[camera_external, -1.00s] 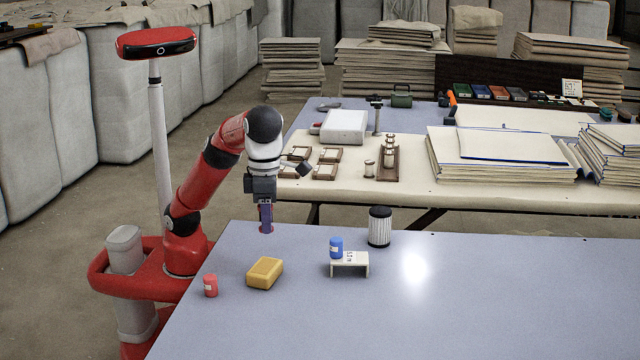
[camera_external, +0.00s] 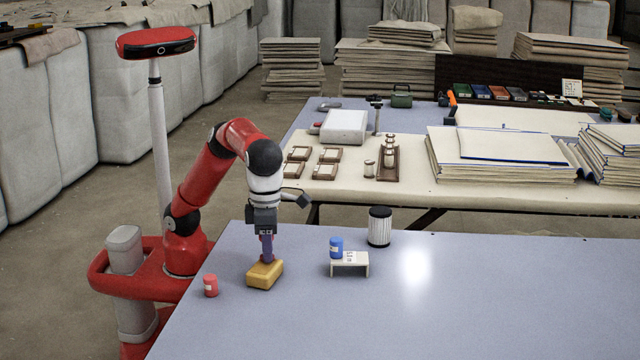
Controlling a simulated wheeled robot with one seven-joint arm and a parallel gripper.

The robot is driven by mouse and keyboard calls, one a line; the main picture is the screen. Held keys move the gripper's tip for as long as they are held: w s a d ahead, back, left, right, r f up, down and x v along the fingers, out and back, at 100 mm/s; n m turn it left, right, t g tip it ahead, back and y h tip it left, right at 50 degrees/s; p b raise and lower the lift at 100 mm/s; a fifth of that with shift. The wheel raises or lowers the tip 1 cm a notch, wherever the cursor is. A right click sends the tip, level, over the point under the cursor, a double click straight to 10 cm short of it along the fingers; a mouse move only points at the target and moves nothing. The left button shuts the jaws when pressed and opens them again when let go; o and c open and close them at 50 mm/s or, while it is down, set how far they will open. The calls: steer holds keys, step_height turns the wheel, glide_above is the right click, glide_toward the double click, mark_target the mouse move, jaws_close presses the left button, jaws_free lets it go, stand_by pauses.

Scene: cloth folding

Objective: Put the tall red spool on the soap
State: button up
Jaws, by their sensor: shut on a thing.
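The yellow soap (camera_external: 262,277) lies on the near blue-grey table, left of its middle. My gripper (camera_external: 267,250) points down right above the soap, shut on the tall red spool (camera_external: 266,259). The fingers hide most of the spool; only a little red shows at its lower end. The spool's lower end is at the soap's top; I cannot tell whether it touches. A short red spool (camera_external: 210,285) stands on the table to the left of the soap.
A small white stand (camera_external: 349,268) with a blue spool (camera_external: 336,246) on or against it is to the right of the soap. A black-and-white ribbed cylinder (camera_external: 379,227) stands behind it. The table's right side is clear. A cluttered second table (camera_external: 420,197) lies behind.

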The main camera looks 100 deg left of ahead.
steer(key=o, duration=1)
steer(key=shift+c, duration=0.2)
